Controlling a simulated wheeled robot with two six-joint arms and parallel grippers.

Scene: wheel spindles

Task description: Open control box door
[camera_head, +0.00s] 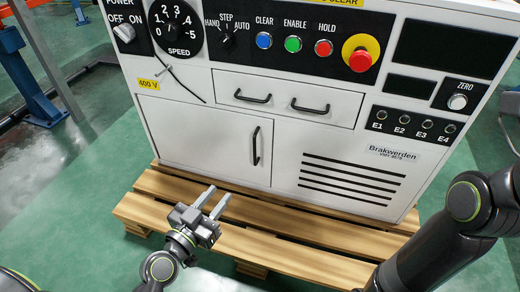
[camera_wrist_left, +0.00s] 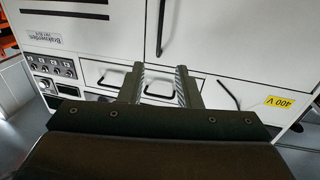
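The white control box (camera_head: 290,120) stands on a wooden pallet. Its lower-left door (camera_head: 205,138) is closed, with a black vertical handle (camera_head: 256,146) near its right edge. My left gripper (camera_head: 217,196) is open and empty, in front of and below the door, with its fingers pointing toward the box and apart from the handle. In the left wrist view, where the box appears upside down, the open fingers (camera_wrist_left: 160,84) show below the door handle (camera_wrist_left: 161,26). My right arm is at the right; its gripper is out of view.
The wooden pallet (camera_head: 290,238) juts out in front of the box. Two drawer handles (camera_head: 252,98) (camera_head: 310,107) sit above the door. A red emergency button (camera_head: 360,60) and other switches fill the upper panel. Green floor (camera_head: 80,190) is clear at the left.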

